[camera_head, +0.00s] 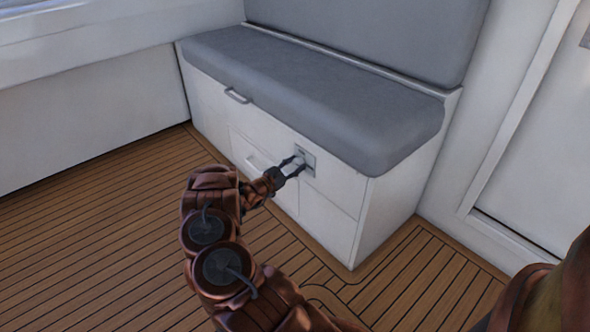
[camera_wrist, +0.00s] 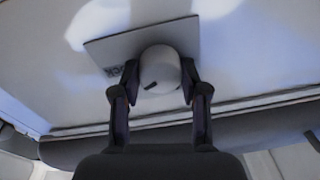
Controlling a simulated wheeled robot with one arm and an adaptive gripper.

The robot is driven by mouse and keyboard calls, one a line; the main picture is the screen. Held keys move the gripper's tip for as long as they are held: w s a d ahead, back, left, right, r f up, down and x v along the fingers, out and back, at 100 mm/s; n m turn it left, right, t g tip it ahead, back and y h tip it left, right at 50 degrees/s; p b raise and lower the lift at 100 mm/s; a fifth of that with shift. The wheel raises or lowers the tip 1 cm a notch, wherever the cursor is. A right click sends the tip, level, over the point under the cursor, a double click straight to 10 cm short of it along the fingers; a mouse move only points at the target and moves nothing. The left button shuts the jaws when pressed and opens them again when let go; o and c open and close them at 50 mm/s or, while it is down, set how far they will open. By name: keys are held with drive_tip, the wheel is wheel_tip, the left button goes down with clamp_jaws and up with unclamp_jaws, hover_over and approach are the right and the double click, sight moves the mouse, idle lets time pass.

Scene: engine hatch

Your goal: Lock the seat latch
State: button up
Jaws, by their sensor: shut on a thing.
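The seat latch is a square metal plate (camera_head: 307,157) with a light round knob, set in the white front of the bench seat just under the grey cushion. In the wrist view, the knob (camera_wrist: 160,70) stands out from the plate (camera_wrist: 108,52) and has a dark mark on its face. Partly hidden lettering shows on the plate beside it. My gripper (camera_head: 293,167) is at the latch. In the wrist view, the fingers of my gripper (camera_wrist: 158,82) are shut on the knob, one on each side.
The bench has a grey seat cushion (camera_head: 300,90) and backrest (camera_head: 380,30). A handle (camera_head: 237,96) sits high on the bench front at left, and drawer fronts lie below. The wooden floor (camera_head: 100,220) in front is clear. A white door (camera_head: 530,160) stands at right.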

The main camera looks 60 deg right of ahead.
drive_tip(key=m+b, duration=0.1)
drive_tip(key=m, duration=0.1)
drive_tip(key=shift+f+m+b, duration=0.2)
drive_tip(key=shift+m+b, duration=0.1)
drive_tip(key=shift+b, duration=0.05)
drive_tip(key=shift+r+m+g+b, duration=0.1)
drive_tip(key=shift+m+g+b, duration=0.2)
drive_tip(key=shift+m+b, duration=0.7)
drive_tip(key=shift+m, duration=0.3)
drive_tip(key=o, duration=1.1)
drive_tip(key=shift+r, duration=0.1)
drive_tip(key=shift+o, duration=0.2)
drive_tip(key=v, duration=1.2)
